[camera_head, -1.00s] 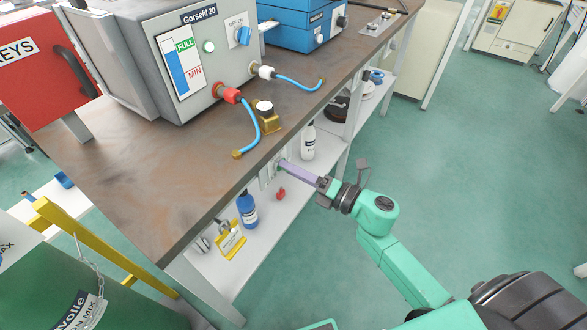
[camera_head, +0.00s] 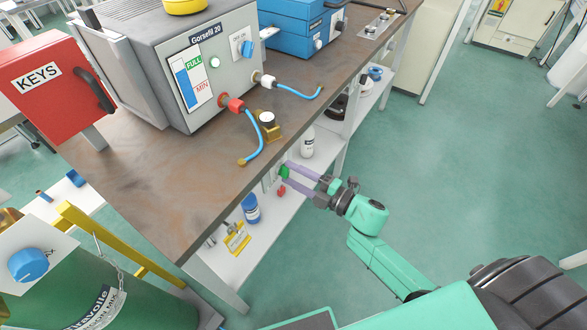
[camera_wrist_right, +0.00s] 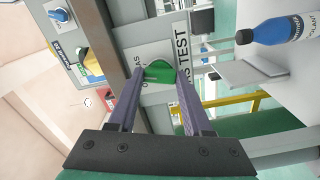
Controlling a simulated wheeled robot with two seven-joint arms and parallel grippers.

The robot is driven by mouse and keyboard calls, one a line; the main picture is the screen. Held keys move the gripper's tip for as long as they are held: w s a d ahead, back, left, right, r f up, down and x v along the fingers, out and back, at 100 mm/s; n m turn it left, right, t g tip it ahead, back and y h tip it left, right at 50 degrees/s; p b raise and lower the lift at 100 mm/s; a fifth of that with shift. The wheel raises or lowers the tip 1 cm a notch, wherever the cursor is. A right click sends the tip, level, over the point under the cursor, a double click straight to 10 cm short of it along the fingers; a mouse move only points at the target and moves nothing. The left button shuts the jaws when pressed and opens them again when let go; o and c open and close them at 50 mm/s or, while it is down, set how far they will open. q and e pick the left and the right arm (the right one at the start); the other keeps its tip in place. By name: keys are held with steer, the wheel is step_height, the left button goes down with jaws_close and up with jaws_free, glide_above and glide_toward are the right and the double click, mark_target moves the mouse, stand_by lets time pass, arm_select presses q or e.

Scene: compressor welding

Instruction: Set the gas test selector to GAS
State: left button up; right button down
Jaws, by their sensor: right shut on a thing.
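The gas test selector is a green knob (camera_wrist_right: 158,71) on a pale plate (camera_wrist_right: 150,52) lettered "TEST", with other lettering partly hidden. In the head view the green knob (camera_head: 284,173) shows under the bench's front edge. My right gripper (camera_wrist_right: 160,78) has its two purple fingers on either side of the knob and is shut on it. In the head view the right gripper (camera_head: 288,174) reaches in from the right. Which marking the knob points to cannot be told. My left gripper is not in view.
The brown bench top (camera_head: 150,190) overhangs the knob. Below is a shelf with a blue bottle (camera_head: 250,208), a white bottle (camera_head: 307,142) and a yellow sign (camera_head: 237,239). A green cylinder (camera_head: 140,305) stands at lower left. The floor to the right is clear.

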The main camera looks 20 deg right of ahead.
steer(key=shift+m+p, duration=0.6)
steer(key=shift+m, duration=0.5)
steer(key=shift+c, duration=1.6)
jaws_free()
steer(key=shift+d, duration=0.1)
steer(key=v, duration=1.4)
steer(key=shift+s, duration=0.25)
steer(key=shift+d+f, duration=0.1)
